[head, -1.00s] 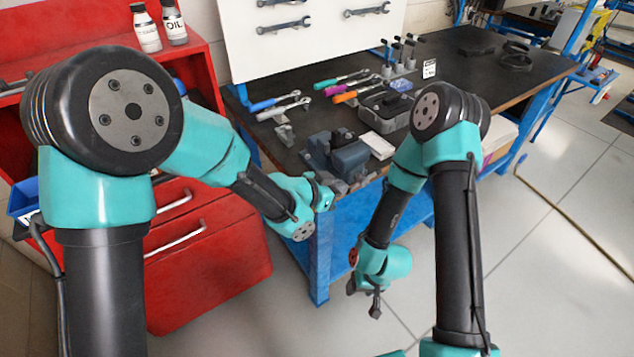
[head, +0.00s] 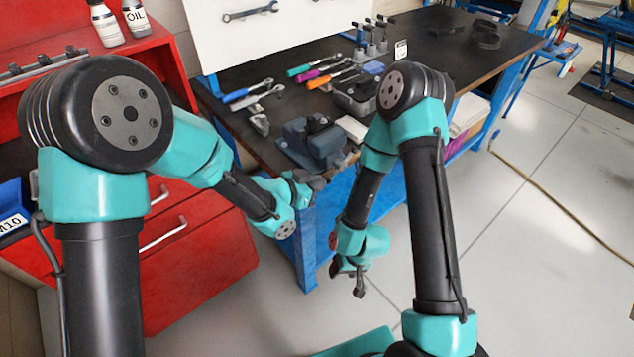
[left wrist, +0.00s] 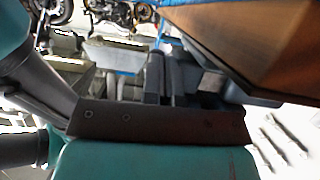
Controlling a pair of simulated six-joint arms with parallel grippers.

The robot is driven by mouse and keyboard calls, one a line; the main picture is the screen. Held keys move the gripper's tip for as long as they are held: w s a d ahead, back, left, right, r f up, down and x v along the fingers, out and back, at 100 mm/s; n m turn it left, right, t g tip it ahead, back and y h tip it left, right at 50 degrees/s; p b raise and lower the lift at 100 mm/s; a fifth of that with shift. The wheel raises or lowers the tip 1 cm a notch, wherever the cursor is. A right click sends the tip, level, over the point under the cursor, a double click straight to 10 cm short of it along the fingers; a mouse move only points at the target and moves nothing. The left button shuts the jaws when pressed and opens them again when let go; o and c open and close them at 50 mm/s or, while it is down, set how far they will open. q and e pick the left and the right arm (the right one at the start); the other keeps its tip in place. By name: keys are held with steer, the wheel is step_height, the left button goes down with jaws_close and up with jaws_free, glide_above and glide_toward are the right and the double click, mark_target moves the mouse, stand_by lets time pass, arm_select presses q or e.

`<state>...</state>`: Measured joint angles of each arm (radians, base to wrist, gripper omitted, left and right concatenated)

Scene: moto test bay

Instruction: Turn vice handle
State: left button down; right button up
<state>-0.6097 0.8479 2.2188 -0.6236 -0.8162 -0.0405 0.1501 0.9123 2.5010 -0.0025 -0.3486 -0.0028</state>
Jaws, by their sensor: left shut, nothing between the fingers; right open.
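The blue-grey vice (head: 318,145) is fixed on the dark bench top at its near corner. Its handle cannot be made out; the left gripper and the vice's front end overlap there. My left gripper (head: 314,182) is shut and empty, at the bench edge just in front of and below the vice. In the left wrist view grey-blue vice parts (left wrist: 172,78) show close up, with the dark gripper body in front. My right gripper (head: 348,278) is open and empty, hanging low in front of the bench, clear of the vice.
A white box (head: 351,128) and a grey case (head: 357,97) lie beside the vice. Several coloured-handled tools lie behind. The red cabinet (head: 200,265) stands left of the bench. A blue bench leg (head: 306,250) is just below the left gripper.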

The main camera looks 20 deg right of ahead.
stand_by(0.3)
arm_select(q)
steer(key=f+v, duration=0.1)
steer(key=v, duration=1.2)
steer(key=shift+a, duration=0.25)
